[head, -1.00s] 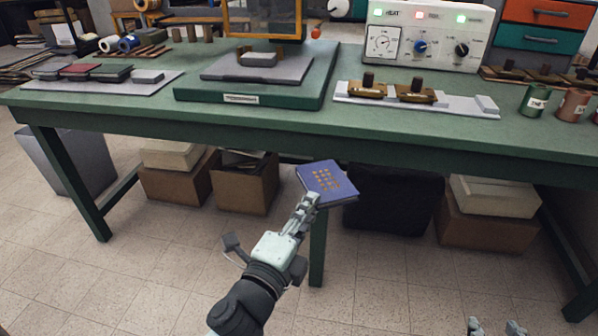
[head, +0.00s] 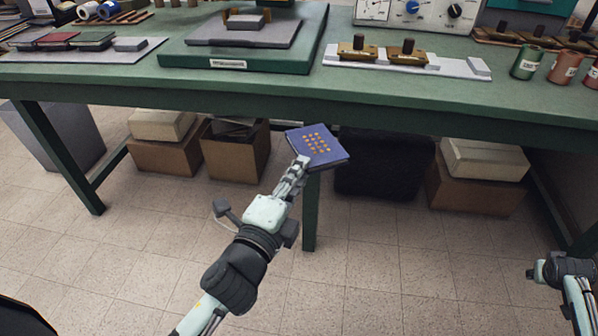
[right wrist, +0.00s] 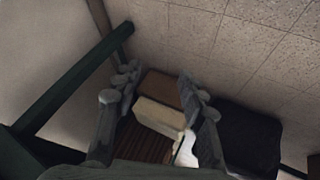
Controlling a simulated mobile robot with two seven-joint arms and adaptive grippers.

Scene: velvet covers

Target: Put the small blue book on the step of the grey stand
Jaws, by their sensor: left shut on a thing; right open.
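The small blue book (head: 322,145), with gold dots on its cover, is held out in front of the green table's front edge, clear of the floor. My left gripper (head: 301,168) is shut on its near left corner. A light grey board (head: 75,55) with flat books and a grey block (head: 130,44) lies on the table at the left. A grey plate (head: 215,36) with a raised block (head: 245,22) sits on a green base; I cannot tell which is the grey stand. My right gripper (head: 540,271), at the right edge, is open and empty in the right wrist view (right wrist: 158,75).
The green table (head: 400,112) spans the view. A pale rack (head: 450,68) holds two brass-coloured pieces with dark knobs. Cans (head: 527,62) stand at the right. Boxes (head: 235,150) and a black container (head: 385,165) sit under the table. The floor in front is clear.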

